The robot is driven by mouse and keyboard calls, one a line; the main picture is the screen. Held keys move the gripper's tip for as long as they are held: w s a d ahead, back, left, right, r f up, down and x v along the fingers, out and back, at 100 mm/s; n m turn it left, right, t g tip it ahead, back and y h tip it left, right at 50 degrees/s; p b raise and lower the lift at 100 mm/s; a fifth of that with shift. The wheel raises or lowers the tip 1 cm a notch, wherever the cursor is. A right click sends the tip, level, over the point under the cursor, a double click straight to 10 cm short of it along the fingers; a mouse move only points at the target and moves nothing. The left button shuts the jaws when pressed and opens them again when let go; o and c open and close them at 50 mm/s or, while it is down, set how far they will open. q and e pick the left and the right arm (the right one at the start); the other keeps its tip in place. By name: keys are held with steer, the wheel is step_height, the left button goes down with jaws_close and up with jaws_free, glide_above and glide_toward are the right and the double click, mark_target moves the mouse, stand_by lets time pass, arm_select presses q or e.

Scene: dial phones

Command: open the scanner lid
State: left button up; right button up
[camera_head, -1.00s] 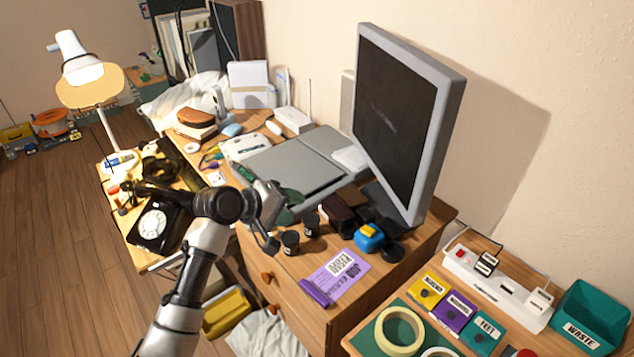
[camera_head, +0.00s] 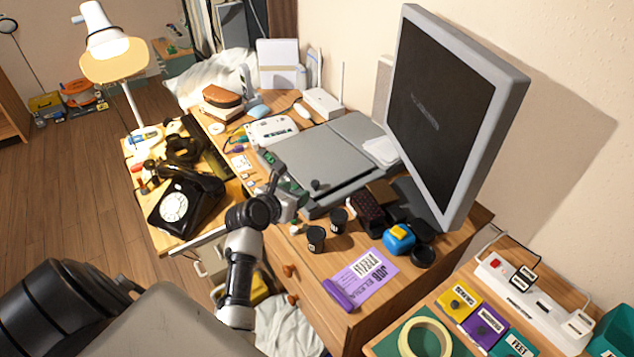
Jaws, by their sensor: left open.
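The scanner (camera_head: 352,200) is a flat grey machine on the wooden desk, in front of the monitor's left side. Its lid (camera_head: 322,158) is a grey panel that lies flat and looks shut. My left gripper (camera_head: 289,182) is open at the scanner's near left edge. It overlaps the lid's near left corner in the view, and I cannot tell whether it touches. The gripper and wrist hide part of that edge. My right gripper is not in view.
A large monitor (camera_head: 440,110) stands right of the scanner. A white router (camera_head: 322,102) and a white box (camera_head: 270,131) sit behind and left. Two black canisters (camera_head: 316,238), a blue item (camera_head: 399,240) and a purple sheet (camera_head: 375,275) lie in front. A black dial phone (camera_head: 180,205) is at left.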

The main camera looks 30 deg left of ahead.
mark_target(314, 183)
arm_select(q)
steer(key=x, duration=0.9)
steer(key=shift+w+b, duration=0.1)
steer(key=shift+b, duration=0.3)
jaws_close()
